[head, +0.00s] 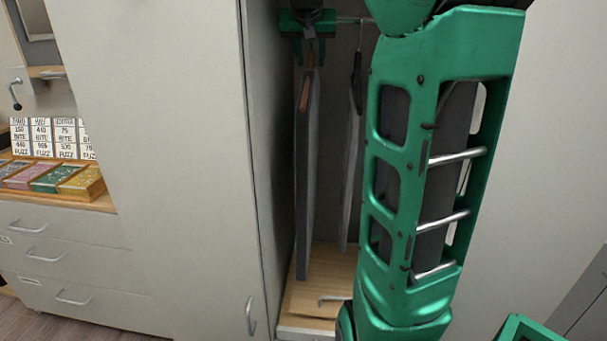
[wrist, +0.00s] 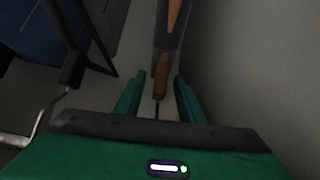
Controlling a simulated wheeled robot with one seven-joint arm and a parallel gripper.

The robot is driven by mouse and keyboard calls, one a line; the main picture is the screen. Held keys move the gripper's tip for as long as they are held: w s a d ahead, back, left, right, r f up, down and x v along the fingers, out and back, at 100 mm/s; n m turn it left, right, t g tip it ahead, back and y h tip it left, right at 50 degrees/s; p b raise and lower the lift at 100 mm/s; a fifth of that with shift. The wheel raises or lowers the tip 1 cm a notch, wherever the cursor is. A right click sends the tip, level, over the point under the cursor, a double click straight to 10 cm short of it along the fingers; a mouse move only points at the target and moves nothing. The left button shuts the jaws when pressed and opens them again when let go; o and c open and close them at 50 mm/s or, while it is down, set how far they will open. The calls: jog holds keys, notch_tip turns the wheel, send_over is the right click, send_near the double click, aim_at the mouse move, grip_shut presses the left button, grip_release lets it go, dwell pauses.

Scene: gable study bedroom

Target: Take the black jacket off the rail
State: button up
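A dark grey to black garment (head: 308,190), which looks like the black jacket, hangs edge-on in the open wardrobe on a brown wooden hanger (head: 305,90). In the wrist view the jacket (wrist: 171,52) shows below the hanger (wrist: 161,75). My gripper (head: 310,58) is high in the wardrobe, at the top of this hanger. In the wrist view my gripper (wrist: 159,78) is open, with one finger on each side of the hanger's wooden neck and a visible gap at both sides. The hook's upper part is hidden by my gripper.
The metal rail (head: 352,20) runs across the wardrobe top. The wardrobe's left panel (head: 265,150) is close to the jacket. A wooden floor (head: 325,262) lies below.

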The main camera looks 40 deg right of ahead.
grip_shut()
jog(key=shift+w+r, duration=0.1)
dwell(1.3)
